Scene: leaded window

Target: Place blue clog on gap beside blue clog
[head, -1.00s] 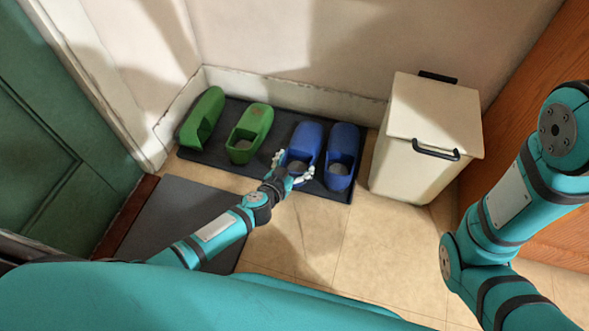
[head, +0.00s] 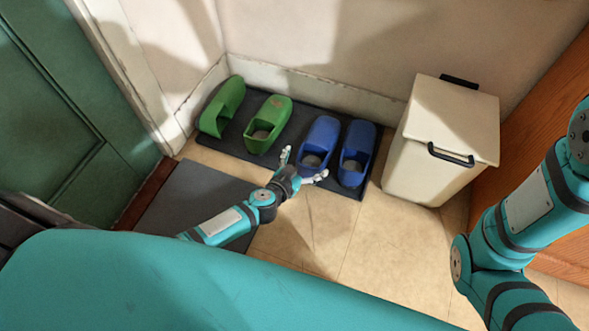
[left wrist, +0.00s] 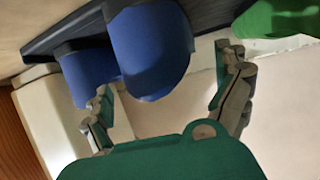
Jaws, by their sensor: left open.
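The left blue clog (head: 322,135) stands on the dark shoe mat (head: 236,137), close beside the right blue clog (head: 359,140). Both have their openings toward me, and only a narrow strip of mat shows between them. My left gripper (head: 303,166) is open and empty at the near end of the left blue clog, its fingers spread. In the left wrist view, a large blue clog (left wrist: 150,50) shows beyond and between the open fingers, with another blue clog (left wrist: 88,75) to its left. My right gripper is out of view.
A cream bin (head: 425,170) stands right of the mat. A dark doormat (head: 180,200) lies at left. Tiled floor in front is clear.

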